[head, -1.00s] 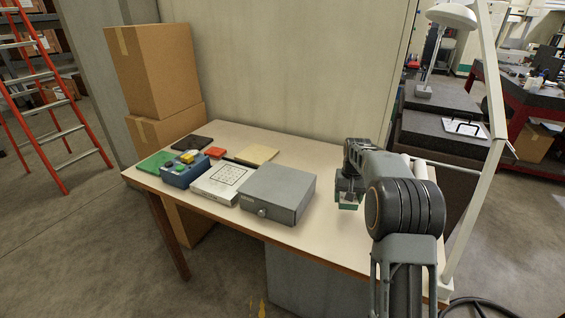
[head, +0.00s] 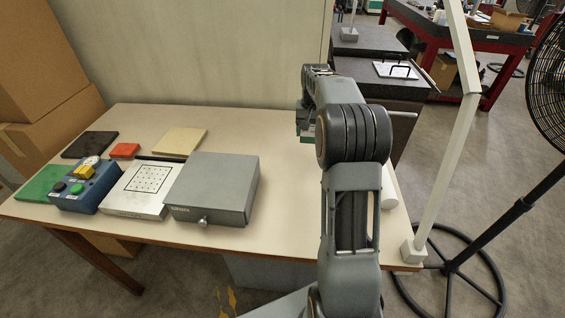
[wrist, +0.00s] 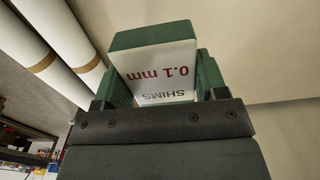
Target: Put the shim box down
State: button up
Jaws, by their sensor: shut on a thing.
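The shim box (wrist: 155,62) is green with a white label reading "0.1 mm" and "SHIMS", seen upside down in the wrist view. My gripper (wrist: 163,82) is shut on it, with a green-padded finger on each side. In the head view my gripper (head: 304,128) is beyond my arm, over the right back part of the table (head: 280,215). Only a little green shows there, and my arm hides the rest. I cannot tell whether the box touches the table.
A grey metal box (head: 212,185) stands left of my arm. Beside it are a white dotted plate (head: 150,182), a blue button box (head: 88,188), a red block (head: 124,150) and a tan pad (head: 180,142). White rolls (wrist: 58,45) lie near my gripper. A lamp post (head: 455,150) rises at right.

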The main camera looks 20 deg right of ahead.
send_over(288, 169)
jog(key=d, duration=0.1)
jog(key=f, duration=0.5)
jog(key=shift+d+f, duration=0.2)
jog(key=shift+f, duration=0.15)
jog(key=shift+a+f, duration=0.5)
jog(key=shift+f, duration=0.1)
jog(key=shift+a+f, duration=0.15)
jog(key=shift+f, duration=0.75)
jog(key=shift+a+f, duration=0.1)
jog(key=shift+f, duration=0.8)
jog(key=shift+f, duration=0.15)
jog(key=o, duration=1)
jog(key=shift+s, duration=0.1)
jog(key=shift+o, duration=0.2)
